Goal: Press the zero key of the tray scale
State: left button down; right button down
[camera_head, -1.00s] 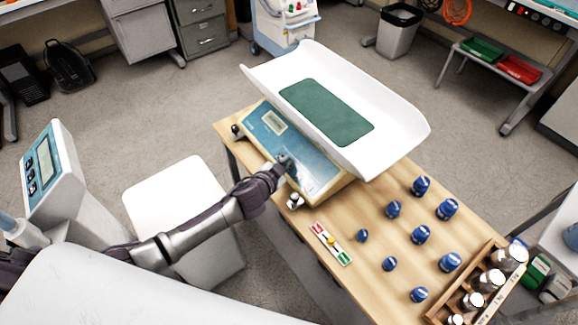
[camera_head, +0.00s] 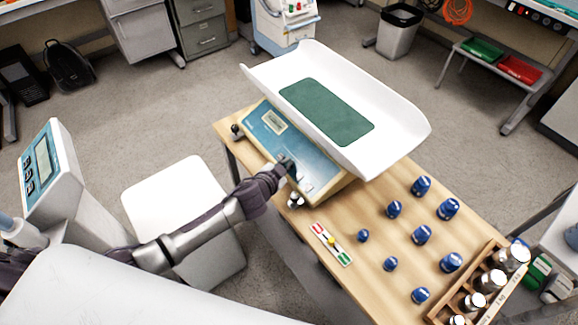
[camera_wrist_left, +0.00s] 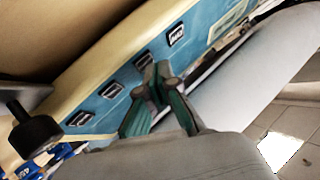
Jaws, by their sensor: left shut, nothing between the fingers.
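The tray scale stands on the wooden table, with a white curved tray (camera_head: 400,120) on top and a green mat (camera_head: 326,111) in it. Its blue front panel (camera_head: 262,136) carries a small display (camera_head: 275,121). In the left wrist view the panel (camera_wrist_left: 205,22) shows a row of dark keys, among them one key (camera_wrist_left: 176,34) right of the fingers and one (camera_wrist_left: 110,90) left of them. My right gripper is not in view.
Several blue weights (camera_head: 422,234) stand on the table (camera_head: 375,205) right of the scale. A wooden rack of bottles (camera_head: 490,280) is at the table's near right. A small red-yellow-green strip (camera_head: 331,244) lies by the table edge. A white stool (camera_head: 180,195) is below my left arm.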

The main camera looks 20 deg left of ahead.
pick_arm(q)
jog(key=shift+w+f, duration=0.1)
jog(key=shift+f, duration=0.2)
dwell(0.4)
jog(key=shift+s+a+r+p, duration=0.15)
jog(key=shift+s+r+p, duration=0.1)
jog(key=shift+r+p, duration=0.35)
jog(key=shift+r, duration=0.1)
jog(key=r+p, duration=0.1)
jog(key=s+r+p, duration=0.1)
jog(key=r+p, duration=0.1)
jog(key=a+r+p, duration=0.1)
jog(key=shift+s+r+p, duration=0.3)
jog(key=shift+p, duration=0.1)
dwell(0.5)
dwell(0.4)
